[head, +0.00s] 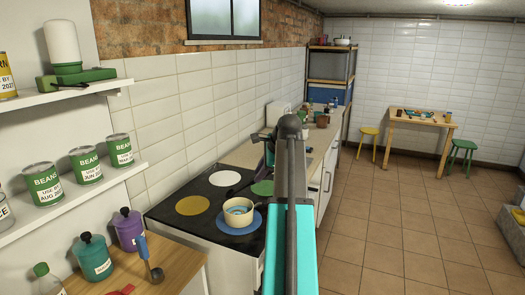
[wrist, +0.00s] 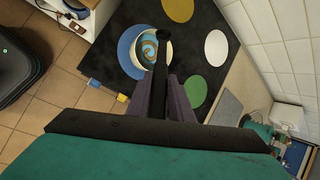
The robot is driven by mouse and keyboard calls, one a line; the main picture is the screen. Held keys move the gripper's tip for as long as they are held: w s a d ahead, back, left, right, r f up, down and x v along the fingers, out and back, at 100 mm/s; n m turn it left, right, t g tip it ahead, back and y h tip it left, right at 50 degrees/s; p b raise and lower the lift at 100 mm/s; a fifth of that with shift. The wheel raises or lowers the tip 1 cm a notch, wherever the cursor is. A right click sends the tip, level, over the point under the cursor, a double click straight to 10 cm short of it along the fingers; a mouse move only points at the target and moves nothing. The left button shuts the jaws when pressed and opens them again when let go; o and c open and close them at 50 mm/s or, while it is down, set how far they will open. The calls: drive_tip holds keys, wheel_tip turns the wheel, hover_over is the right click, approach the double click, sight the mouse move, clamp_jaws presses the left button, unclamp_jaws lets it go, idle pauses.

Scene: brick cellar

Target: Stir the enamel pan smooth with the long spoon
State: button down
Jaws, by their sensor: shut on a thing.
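The cream enamel pan (head: 240,223) sits on the blue disc of the black hob in the head view. Its contents show an unmixed blue and pale swirl. The pan also shows in the wrist view (wrist: 136,48), at top centre. My gripper (wrist: 159,82) is shut on a long dark spoon (wrist: 159,62), with a purple-grey finger on either side. The spoon's rounded end overlaps the pan's right part in the wrist view; whether it touches the contents I cannot tell.
The hob (head: 205,222) also has yellow, white and green discs. A ladle (head: 150,258) and purple and teal canisters stand at the wooden worktop on the left. Shelves with bean cans (head: 86,164) line the left wall.

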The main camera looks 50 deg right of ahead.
sight(248, 184)
drive_tip(key=r, duration=0.1)
drive_tip(key=d+r+n+p, duration=0.1)
drive_tip(key=r, duration=0.1)
drive_tip(key=r+n+h+p, duration=0.1)
drive_tip(key=shift+d+r+g, duration=0.25)
drive_tip(key=shift+d+g, duration=0.1)
drive_tip(key=shift+g, duration=0.05)
drive_tip(key=shift+f, duration=0.15)
drive_tip(key=shift+s+d+f+b, duration=0.75)
drive_tip(key=shift+s+f+b, duration=1.5)
drive_tip(key=shift+s, duration=0.85)
drive_tip(key=w+a+f, duration=0.1)
drive_tip(key=w+f, duration=0.5)
drive_tip(key=f, duration=0.1)
drive_tip(key=shift+a, duration=0.25)
drive_tip(key=shift+w, duration=0.25)
